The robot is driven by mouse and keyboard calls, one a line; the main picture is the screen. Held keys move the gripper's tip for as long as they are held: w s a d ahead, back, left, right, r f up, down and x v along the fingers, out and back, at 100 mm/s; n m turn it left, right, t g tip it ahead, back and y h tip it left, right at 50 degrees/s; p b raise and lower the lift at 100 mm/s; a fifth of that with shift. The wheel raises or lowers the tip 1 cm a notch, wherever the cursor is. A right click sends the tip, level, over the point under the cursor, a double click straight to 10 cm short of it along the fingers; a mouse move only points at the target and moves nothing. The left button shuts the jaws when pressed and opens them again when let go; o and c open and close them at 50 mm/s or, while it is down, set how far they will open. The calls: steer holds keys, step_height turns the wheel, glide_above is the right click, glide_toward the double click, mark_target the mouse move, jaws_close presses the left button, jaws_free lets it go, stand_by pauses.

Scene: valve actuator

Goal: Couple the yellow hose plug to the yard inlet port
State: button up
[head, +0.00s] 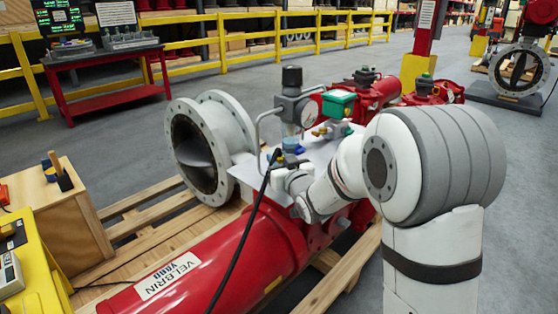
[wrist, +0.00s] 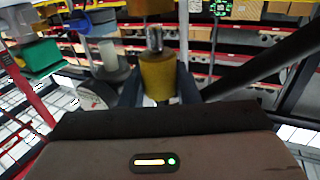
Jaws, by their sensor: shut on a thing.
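My gripper (wrist: 158,88) is shut on the yellow hose plug (wrist: 158,75), seen in the wrist view between two dark fingers. The plug's bare metal tip points up in that picture, with nothing seen touching it. A black hose (head: 240,243) runs from the gripper down across the actuator; the wrist view shows a thick black line (wrist: 268,62) at right. I cannot tell which fitting is the yard inlet port.
Close behind my gripper are a grey regulator with a gauge (head: 309,112), a green-lidded box (head: 339,103) and a blue fitting (head: 291,145). A large grey flanged valve (head: 226,125) stands left. A wooden pallet (head: 165,240) lies below. Open floor lies behind.

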steer(key=shift+f+b, duration=1.6)
steer(key=shift+b, duration=0.15)
steer(key=o, duration=1.1)
steer(key=shift+o, duration=0.2)
steer(key=shift+p+v, duration=0.75)
steer(key=shift+v, duration=3.15)
steer(key=shift+r, duration=0.1)
